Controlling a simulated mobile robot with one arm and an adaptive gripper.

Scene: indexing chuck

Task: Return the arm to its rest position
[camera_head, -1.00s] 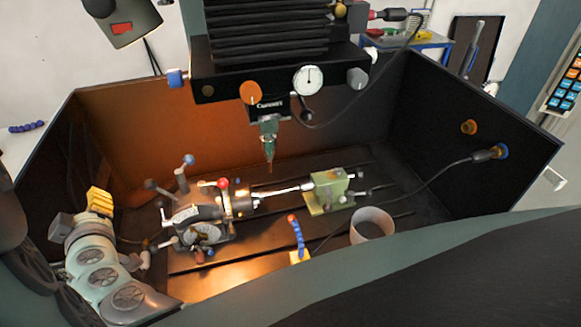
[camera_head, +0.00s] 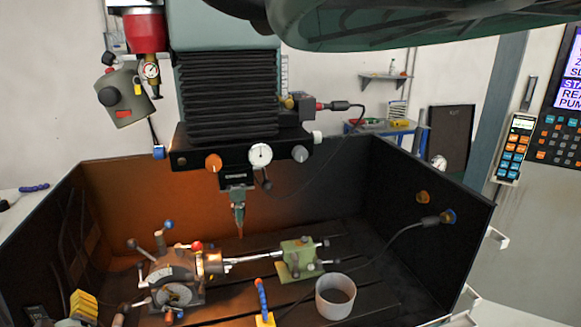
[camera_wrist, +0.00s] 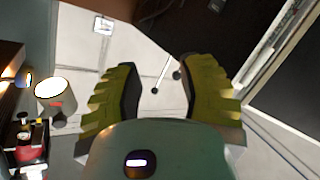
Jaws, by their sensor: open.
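My gripper (camera_head: 83,306) shows only in part at the lower left edge of the head view, by the left wall of the machine enclosure. Its yellow ribbed fingers also show in the wrist view (camera_wrist: 161,88). They stand well apart with nothing between them. The indexing chuck (camera_head: 177,281) sits on the machine bed to the right of my gripper, apart from it. A shaft runs from the chuck to the green tailstock (camera_head: 298,259). Most of my arm is out of the head view.
The spindle (camera_head: 238,207) hangs above the bed. A grey ring-shaped cup (camera_head: 335,296) and a blue jointed hose (camera_head: 262,298) stand at the front. The dark enclosure walls (camera_head: 430,215) surround the bed. A lamp (camera_head: 123,97) hangs at the upper left; a control panel stands right.

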